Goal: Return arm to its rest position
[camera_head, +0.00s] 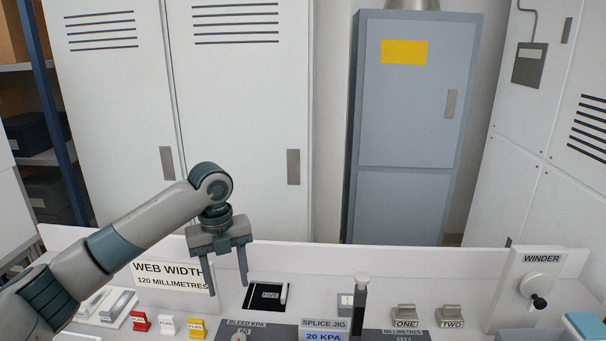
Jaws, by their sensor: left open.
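My left arm (135,240) comes in from the left and bends down at its wrist. My left gripper (243,281) points down with its two fingers apart and nothing between them. It shows in front of the bench, between the web width sign (170,274) and the black pad marked FIVE (266,297). I cannot tell its exact height above the bench. My right gripper does not show.
Red (141,322), white (167,326) and yellow (196,328) flag pieces sit at the front left. A dark upright post (359,309) stands near the splice jig sign (324,324). Blocks ONE (405,316) and TWO (451,316) and the winder (540,282) are at right.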

